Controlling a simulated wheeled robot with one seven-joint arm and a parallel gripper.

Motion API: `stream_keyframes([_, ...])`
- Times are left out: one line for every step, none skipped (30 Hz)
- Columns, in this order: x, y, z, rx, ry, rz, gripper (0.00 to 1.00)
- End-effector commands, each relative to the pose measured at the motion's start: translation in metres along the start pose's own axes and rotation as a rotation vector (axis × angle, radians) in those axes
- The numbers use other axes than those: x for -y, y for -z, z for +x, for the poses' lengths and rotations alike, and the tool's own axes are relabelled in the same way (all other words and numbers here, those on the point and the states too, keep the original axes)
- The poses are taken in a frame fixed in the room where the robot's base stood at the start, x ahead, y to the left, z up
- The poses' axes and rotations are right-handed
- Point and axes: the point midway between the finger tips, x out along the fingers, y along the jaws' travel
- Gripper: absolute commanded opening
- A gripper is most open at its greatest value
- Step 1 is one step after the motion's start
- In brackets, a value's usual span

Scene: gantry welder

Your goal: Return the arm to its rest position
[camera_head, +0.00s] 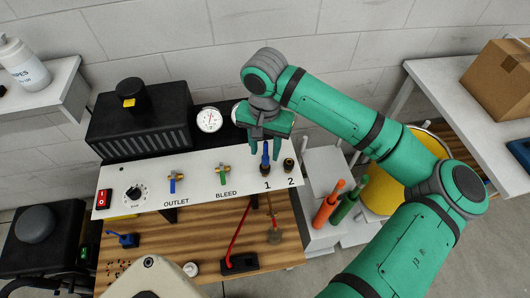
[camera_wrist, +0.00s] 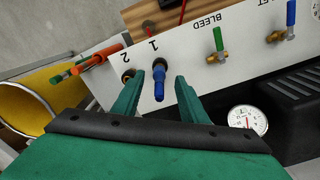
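My gripper (camera_head: 265,148) is at the end of my green arm, just above the white panel (camera_head: 205,196). Its two fingers are apart, also in the wrist view (camera_wrist: 158,88). A blue plug (camera_head: 266,157) stands in the port marked 1. In the wrist view the blue plug (camera_wrist: 159,84) shows between the finger ends, with a gap on each side. Port 2 (camera_head: 289,164) is right beside it and holds no blue plug. The arm is bent and reaches in from the right.
Blue-handled (camera_head: 172,184) and green-handled valves (camera_head: 223,176) stand on the panel. A pressure gauge (camera_head: 209,120) and a black box (camera_head: 140,120) are behind. Orange (camera_head: 327,205) and green-handled tools (camera_head: 346,202) and a yellow bin (camera_head: 385,190) are to the right, near my arm.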

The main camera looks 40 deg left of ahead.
Motion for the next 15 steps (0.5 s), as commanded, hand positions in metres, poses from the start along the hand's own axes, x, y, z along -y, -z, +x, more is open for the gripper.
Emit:
stream_keyframes([0.0,0.001,-0.01,-0.003,0.0,0.001,0.39])
stream_keyframes([0.0,0.001,-0.016,-0.003,0.001,0.001,0.39])
stream_keyframes([0.0,0.001,-0.024,-0.003,0.0,0.001,0.39])
stream_keyframes([0.0,0.001,-0.03,-0.004,0.001,0.001,0.39])
stream_keyframes([0.001,0.001,-0.035,-0.003,0.0,0.001,0.39])
stream_keyframes([0.001,0.0,-0.043,-0.003,0.0,0.0,0.39])
stream_keyframes([0.001,0.0,-0.047,-0.003,0.0,-0.001,0.39])
stream_keyframes([0.001,0.0,-0.052,-0.002,0.0,-0.001,0.39])
stream_keyframes([0.001,0.0,-0.058,-0.002,0.0,0.0,0.39])
stream_keyframes([0.0,0.0,-0.062,-0.002,-0.001,0.002,0.39])
stream_keyframes([-0.001,0.001,-0.065,-0.002,-0.001,0.004,0.39])
stream_keyframes([-0.003,0.001,-0.069,-0.002,0.0,0.007,0.39])
stream_keyframes([-0.004,0.001,-0.072,-0.002,0.0,0.009,0.39])
stream_keyframes([-0.004,0.001,-0.073,-0.001,0.0,0.01,0.39])
stream_keyframes([-0.005,0.001,-0.076,-0.001,-0.001,0.011,0.39])
